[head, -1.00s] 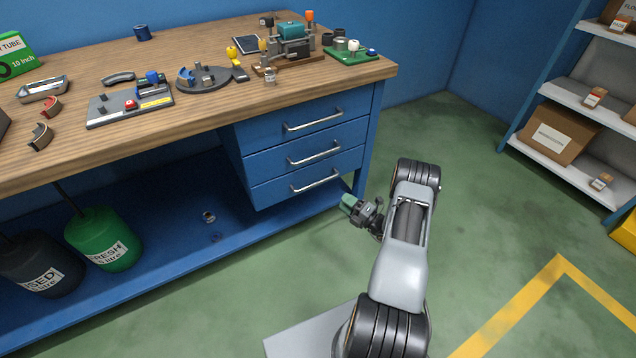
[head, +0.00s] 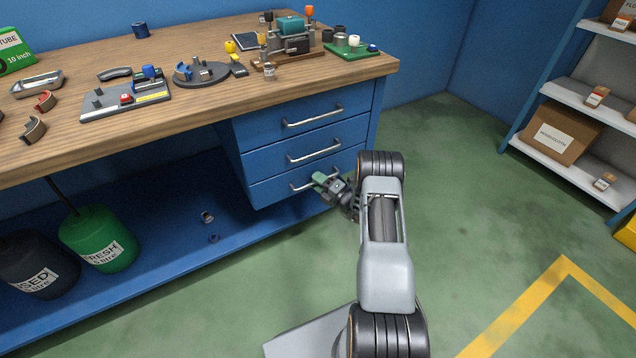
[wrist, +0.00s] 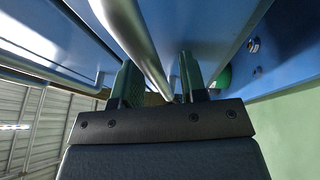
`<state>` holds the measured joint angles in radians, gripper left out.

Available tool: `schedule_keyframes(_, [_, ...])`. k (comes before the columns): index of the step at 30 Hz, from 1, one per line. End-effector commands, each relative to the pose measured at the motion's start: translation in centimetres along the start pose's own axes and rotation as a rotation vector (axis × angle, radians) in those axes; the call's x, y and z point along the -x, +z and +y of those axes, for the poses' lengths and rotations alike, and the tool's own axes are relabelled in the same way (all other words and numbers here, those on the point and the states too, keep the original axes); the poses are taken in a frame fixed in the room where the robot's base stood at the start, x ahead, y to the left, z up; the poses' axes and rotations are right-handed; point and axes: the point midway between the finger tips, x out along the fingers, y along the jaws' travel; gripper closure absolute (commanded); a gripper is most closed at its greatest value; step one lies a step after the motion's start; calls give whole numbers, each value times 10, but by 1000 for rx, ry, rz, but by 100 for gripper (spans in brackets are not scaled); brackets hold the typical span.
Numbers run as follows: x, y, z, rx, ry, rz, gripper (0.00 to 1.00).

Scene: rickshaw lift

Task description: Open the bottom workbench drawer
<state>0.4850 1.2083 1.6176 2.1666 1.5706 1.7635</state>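The bottom drawer (head: 268,192) is the lowest of three blue drawers under the bench top and sits flush with those above. Its silver bar handle (head: 299,188) is partly hidden behind my gripper (head: 319,180). In the wrist view, the handle bar (wrist: 135,35) runs between the two green fingertips of my gripper (wrist: 157,84). The fingers are apart, one on each side of the bar, with visible gaps. I cannot tell whether either finger touches it.
The middle handle (head: 313,151) and top handle (head: 313,116) are just above. The blue lower shelf (head: 160,275) holds a green container (head: 100,240) and a dark one (head: 38,262). Green floor (head: 480,190) is clear to the right, toward the shelving (head: 560,150).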

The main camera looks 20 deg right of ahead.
Motion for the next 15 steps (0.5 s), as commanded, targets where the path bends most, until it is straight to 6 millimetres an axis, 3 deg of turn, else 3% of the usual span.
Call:
schedule_keyframes(6, [0,0,0,0,0,0,61])
schedule_keyframes(15, [0,0,0,0,0,0,90])
